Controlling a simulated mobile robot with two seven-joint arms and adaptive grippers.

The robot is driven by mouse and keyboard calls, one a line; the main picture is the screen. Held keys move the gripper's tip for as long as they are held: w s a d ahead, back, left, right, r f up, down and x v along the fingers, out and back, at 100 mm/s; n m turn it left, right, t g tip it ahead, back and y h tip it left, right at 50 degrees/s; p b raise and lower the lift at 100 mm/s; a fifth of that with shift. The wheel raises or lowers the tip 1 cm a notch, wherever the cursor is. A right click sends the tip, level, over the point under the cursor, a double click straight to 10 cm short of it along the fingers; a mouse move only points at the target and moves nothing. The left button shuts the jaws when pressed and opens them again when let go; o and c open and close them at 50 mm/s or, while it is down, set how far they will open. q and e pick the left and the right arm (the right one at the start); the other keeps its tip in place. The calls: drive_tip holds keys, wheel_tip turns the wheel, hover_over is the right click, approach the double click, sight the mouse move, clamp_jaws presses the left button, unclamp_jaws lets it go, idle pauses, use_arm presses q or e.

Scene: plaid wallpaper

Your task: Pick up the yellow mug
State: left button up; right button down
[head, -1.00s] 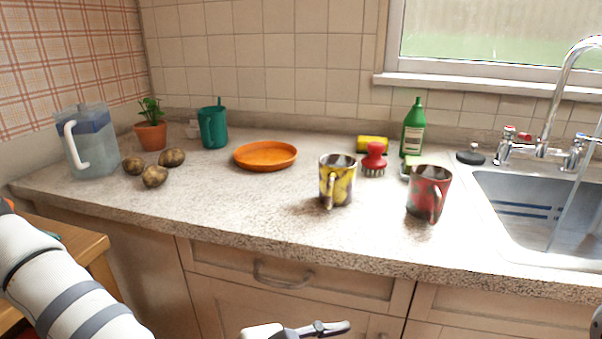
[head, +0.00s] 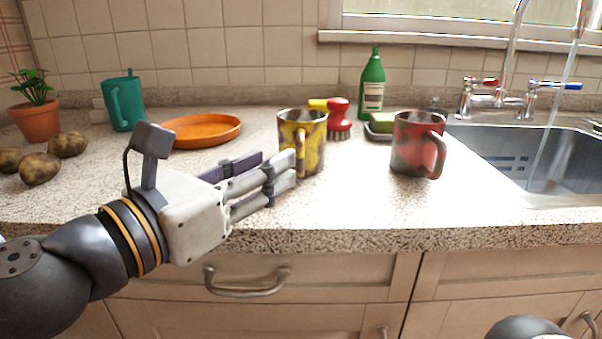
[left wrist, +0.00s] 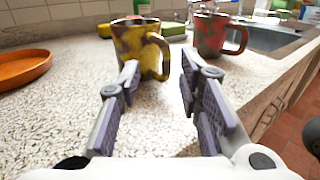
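The yellow mug (head: 313,140), mottled with grey, stands upright on the counter in the middle of the head view. Its handle faces my left gripper (head: 282,172). In the left wrist view the yellow mug (left wrist: 143,46) stands just beyond the fingertips. My left gripper (left wrist: 158,78) is open there, its fingers spread on either side of bare counter, with the mug's handle near the gap. The left fingertip overlaps the mug's lower edge in the picture; I cannot tell if they touch. The right gripper's fingers do not show.
A red mottled mug (head: 414,145) stands right of the yellow one, near the sink (head: 520,165). A red brush (head: 339,118) and a green bottle (head: 371,84) are behind. An orange plate (head: 203,131) lies to the left. The counter's front edge (head: 350,240) runs below.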

sight(297, 149)
use_arm(q)
drive_tip(key=shift+w+d, duration=0.15)
drive_tip(key=shift+d, duration=0.1)
drive_tip(key=x, duration=0.5)
drive_tip(key=shift+d+r, duration=0.25)
drive_tip(key=shift+s, duration=0.2)
clamp_jaws()
